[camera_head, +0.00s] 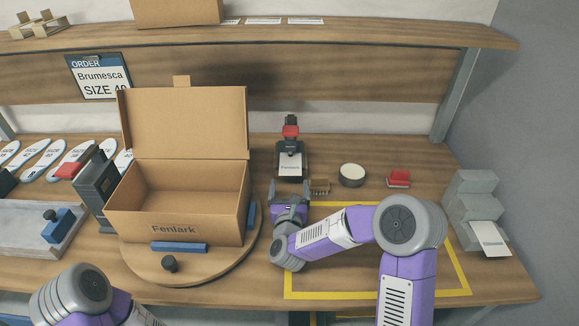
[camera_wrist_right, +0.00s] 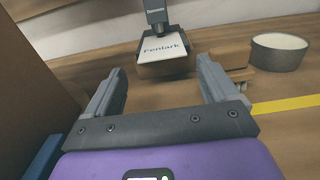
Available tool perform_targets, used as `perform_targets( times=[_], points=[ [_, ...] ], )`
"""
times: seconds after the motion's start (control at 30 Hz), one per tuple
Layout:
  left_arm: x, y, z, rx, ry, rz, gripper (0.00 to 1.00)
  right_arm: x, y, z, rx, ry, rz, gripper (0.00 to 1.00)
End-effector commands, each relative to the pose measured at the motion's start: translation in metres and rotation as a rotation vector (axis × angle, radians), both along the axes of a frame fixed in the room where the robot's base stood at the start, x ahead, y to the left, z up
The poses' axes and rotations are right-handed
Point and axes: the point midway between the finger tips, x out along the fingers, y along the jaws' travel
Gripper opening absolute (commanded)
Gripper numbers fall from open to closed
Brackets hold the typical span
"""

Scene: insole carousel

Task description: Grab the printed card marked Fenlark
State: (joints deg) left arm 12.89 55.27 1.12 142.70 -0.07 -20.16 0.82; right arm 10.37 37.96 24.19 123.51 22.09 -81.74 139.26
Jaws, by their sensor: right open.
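An open cardboard box (camera_head: 175,220) marked Fenlark stands on a round turntable (camera_head: 215,275) left of my right gripper. A brush (camera_head: 319,186), a round tin (camera_head: 352,175) and a red-topped block (camera_head: 398,179) lie to the right. A grey printer (camera_head: 471,202) stands at the far right.

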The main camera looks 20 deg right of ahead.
Motion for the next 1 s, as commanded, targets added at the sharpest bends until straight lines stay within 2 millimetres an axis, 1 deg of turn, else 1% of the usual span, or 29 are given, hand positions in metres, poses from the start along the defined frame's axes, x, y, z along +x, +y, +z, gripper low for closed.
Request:
perform_targets(
  times=[0.23, 0.4, 0.5, 0.6, 0.8, 0.87, 1.0],
  points=[
    [0.000, 0.000, -0.003, 0.000, 0.000, 0.000, 0.87, 0.026, -0.009, -0.002, -0.001, -0.002, -0.003, 0.87],
    [0.000, 0.000, -0.007, 0.000, 0.000, 0.000, 0.87, 0.049, -0.016, -0.004, -0.001, -0.002, -0.002, 0.87],
    [0.000, 0.000, -0.008, 0.000, 0.000, 0.000, 0.87, 0.058, -0.018, -0.004, -0.001, -0.001, -0.001, 0.87],
    [0.000, 0.000, -0.008, 0.000, 0.000, 0.000, 0.87, 0.062, -0.020, -0.004, -0.001, 0.000, 0.000, 0.87],
    [0.000, 0.000, -0.008, 0.000, 0.000, 0.000, 0.87, 0.062, -0.020, -0.004, -0.001, 0.000, 0.000, 0.87],
    [0.000, 0.000, -0.008, 0.000, 0.000, 0.000, 0.87, 0.062, -0.020, -0.004, -0.001, 0.000, 0.000, 0.80],
    [0.000, 0.000, -0.008, 0.000, 0.000, 0.000, 0.87, 0.062, -0.020, -0.004, -0.001, 0.000, 0.000, 0.58]
  ],
)
